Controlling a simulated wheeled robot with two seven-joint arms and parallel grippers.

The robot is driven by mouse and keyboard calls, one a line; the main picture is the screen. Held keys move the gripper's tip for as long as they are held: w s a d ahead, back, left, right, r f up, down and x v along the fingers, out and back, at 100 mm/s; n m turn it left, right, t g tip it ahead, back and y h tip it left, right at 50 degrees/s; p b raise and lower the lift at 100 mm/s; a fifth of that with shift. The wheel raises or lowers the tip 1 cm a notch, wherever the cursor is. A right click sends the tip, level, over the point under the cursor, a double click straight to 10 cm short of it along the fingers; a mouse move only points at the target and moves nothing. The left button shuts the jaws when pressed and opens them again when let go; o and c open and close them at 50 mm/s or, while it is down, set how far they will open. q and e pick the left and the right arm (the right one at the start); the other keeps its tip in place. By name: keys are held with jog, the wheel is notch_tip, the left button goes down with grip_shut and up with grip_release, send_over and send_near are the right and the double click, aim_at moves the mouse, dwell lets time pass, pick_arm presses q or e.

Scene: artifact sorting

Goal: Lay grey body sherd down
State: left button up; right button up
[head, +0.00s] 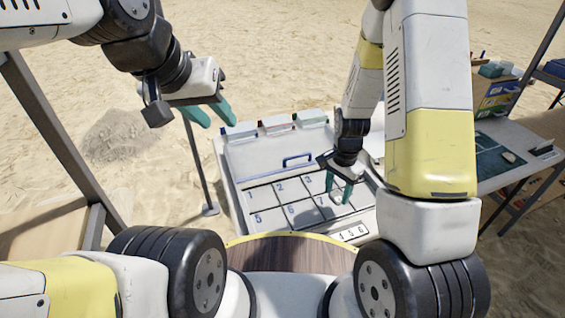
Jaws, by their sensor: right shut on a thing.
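The white sorting tray (237,160) has numbered cells and stands in front of me. My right gripper (339,192) reaches down over the tray's front row, right of the cell marked 6. It is shut on a small pale grey piece, the grey body sherd (337,197), mostly hidden between the teal fingers. I cannot tell whether the sherd touches the tray floor. My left gripper (212,115) is open and empty, with its teal fingers apart, raised to the left of the tray.
A side table at right holds a green mat (490,157) and a pale piece (508,157). A sand heap (115,135) lies left.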

send_over(291, 189)
jog(key=shift+s+f, duration=0.15)
jog(key=shift+f, duration=2.35)
jog(key=o, duration=1.1)
jog(key=shift+f, duration=0.1)
jog(key=shift+c, duration=0.2)
